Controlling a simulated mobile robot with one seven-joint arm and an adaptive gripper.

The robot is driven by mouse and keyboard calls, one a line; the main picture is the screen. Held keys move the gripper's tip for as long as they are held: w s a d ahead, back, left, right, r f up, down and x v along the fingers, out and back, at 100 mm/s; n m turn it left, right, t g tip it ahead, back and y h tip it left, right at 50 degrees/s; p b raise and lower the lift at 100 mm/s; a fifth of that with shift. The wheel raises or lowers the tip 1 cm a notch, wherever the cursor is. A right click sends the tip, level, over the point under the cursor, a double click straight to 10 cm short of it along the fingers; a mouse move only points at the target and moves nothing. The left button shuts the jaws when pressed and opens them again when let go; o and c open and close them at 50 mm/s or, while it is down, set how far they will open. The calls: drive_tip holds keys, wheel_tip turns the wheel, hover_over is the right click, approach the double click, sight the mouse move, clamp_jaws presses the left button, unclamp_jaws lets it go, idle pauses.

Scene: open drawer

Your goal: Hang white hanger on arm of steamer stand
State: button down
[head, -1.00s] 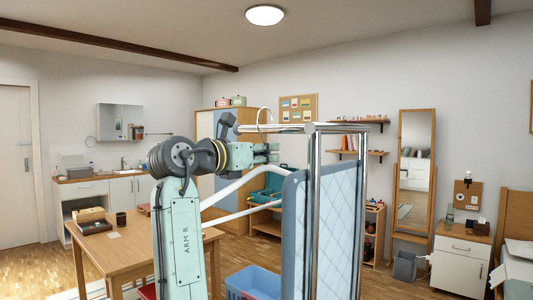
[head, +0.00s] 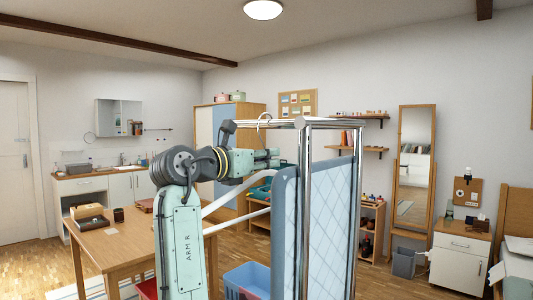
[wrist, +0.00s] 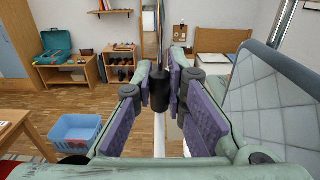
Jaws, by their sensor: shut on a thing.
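The white hanger (head: 224,199) hangs from my gripper (head: 277,159), its white arms sloping down left behind my arm. Its thin metal hook (head: 260,119) rises above the fingers and curls at the height of the chrome arm of the steamer stand (head: 284,124). The hook top shows slightly above that arm; I cannot tell whether it rests on it. In the wrist view my gripper (wrist: 165,88) is shut on the hanger's black neck (wrist: 160,91). A white strip of the hanger (wrist: 159,135) shows below.
The stand's chrome upright (head: 304,200) and blue quilted board (head: 325,210) are close to the right of my gripper. A wooden table (head: 130,245) stands at left, with a blue basket (head: 245,281) on the floor beside it. Open floor lies beyond.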

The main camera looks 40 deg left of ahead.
drive_tip(key=shift+w+f, duration=0.1)
drive_tip(key=shift+f, duration=0.1)
drive_tip(key=shift+r, duration=0.1)
drive_tip(key=c, duration=1.5)
unclamp_jaws()
drive_tip(key=shift+c, duration=0.2)
drive_tip(key=s, duration=0.8)
drive_tip(key=s+a, duration=0.1)
drive_tip(key=s, duration=0.3)
